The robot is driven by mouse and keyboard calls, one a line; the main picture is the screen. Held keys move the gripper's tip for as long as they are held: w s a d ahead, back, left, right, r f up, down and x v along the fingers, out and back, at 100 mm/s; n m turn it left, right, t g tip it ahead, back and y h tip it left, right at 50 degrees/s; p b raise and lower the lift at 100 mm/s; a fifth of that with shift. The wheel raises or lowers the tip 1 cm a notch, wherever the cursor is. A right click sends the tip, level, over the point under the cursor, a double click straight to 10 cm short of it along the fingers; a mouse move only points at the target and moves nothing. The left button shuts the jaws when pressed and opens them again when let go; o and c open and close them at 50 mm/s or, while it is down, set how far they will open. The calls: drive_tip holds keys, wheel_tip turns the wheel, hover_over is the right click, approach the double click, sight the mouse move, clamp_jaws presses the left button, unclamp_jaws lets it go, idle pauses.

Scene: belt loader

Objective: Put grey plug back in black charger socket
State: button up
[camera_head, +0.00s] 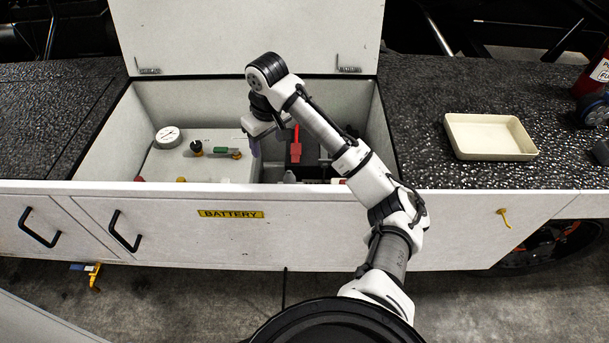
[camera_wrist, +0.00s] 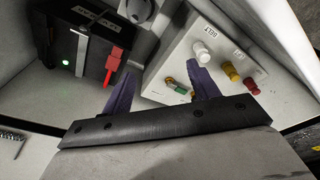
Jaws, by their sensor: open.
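My gripper (camera_head: 256,143) is open and empty, with its purple fingers pointing down inside the battery compartment; both fingers show in the wrist view (camera_wrist: 163,90). A grey rounded part (camera_wrist: 138,10), possibly the grey plug, is at the top edge of the wrist view, partly cut off, between the two boxes. In the head view a small grey shape (camera_head: 289,177) shows just behind the front wall. The black charger (camera_wrist: 78,48) stands at left in the wrist view with a green light lit. A red connector (camera_wrist: 113,62) is on its side. I cannot make out the grey plug's socket.
A white box (camera_wrist: 218,58) with coloured caps and a small green part stands beside the charger. The compartment's front wall (camera_head: 230,225) and raised lid (camera_head: 250,35) surround my arm. A cream tray (camera_head: 480,152) sits on the dark deck at right.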

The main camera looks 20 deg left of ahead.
drive_tip(key=g+h, duration=0.1)
hover_over(290, 180)
drive_tip(key=w, duration=0.2)
drive_tip(key=shift+s+a+f+m, duration=0.25)
drive_tip(key=shift+a+f+m, duration=0.05)
drive_tip(key=shift+a+f, duration=0.05)
wheel_tip(290, 180, down, 8)
drive_tip(key=shift+r+b, duration=0.1)
drive_tip(key=shift+b, duration=0.45)
drive_tip(key=shift+s+d+f+p, duration=0.1)
drive_tip(key=shift+f+p, duration=0.25)
drive_tip(key=shift+f, duration=1.1)
drive_tip(key=shift+s+d+f+p, duration=0.1)
drive_tip(key=shift+f+p, duration=0.2)
drive_tip(key=shift+f, duration=1.15)
drive_tip(key=c, duration=1.2)
wheel_tip(290, 180, up, 20)
drive_tip(key=shift+r+p, duration=0.1)
drive_tip(key=shift+p, duration=0.25)
